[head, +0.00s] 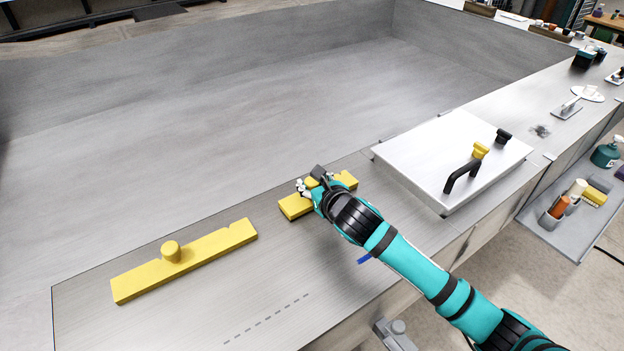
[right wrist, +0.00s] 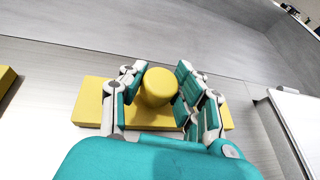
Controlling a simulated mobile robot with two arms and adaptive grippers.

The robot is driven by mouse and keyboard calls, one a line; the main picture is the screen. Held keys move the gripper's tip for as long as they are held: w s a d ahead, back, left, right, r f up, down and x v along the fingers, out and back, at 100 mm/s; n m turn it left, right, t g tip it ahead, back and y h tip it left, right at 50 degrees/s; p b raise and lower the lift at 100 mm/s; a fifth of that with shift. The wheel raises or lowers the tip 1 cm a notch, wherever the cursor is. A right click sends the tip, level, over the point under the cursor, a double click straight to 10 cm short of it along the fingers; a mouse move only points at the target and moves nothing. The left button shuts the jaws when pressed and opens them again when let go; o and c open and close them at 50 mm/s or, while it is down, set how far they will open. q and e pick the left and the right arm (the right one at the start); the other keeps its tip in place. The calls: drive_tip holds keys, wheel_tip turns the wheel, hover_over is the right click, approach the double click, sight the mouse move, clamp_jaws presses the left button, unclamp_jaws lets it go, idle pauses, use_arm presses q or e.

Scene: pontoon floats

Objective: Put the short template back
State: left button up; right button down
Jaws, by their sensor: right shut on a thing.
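The short template (head: 293,207) is a yellow bar with a round knob, on or just above the grey metal ledge; I cannot tell which. My right gripper (head: 314,187) is over its middle and hides much of it in the head view. In the right wrist view the short template (right wrist: 90,103) lies across the picture, and the fingers of my right gripper (right wrist: 158,95) are closed around its yellow knob (right wrist: 159,86). My left gripper is not in view.
A longer yellow template (head: 205,258) with a knob lies to the left on the ledge. A metal lid (head: 420,150) with a black handle (head: 461,177) lies to the right. A dashed line (head: 266,318) marks the clear front ledge. A deep grey basin (head: 230,100) lies behind.

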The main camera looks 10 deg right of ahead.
drive_tip(key=shift+f, duration=0.1)
drive_tip(key=shift+f, duration=0.1)
drive_tip(key=c, duration=1)
unclamp_jaws()
drive_tip(key=shift+s, duration=0.15)
drive_tip(key=b+v, duration=0.2)
drive_tip(key=v, duration=1)
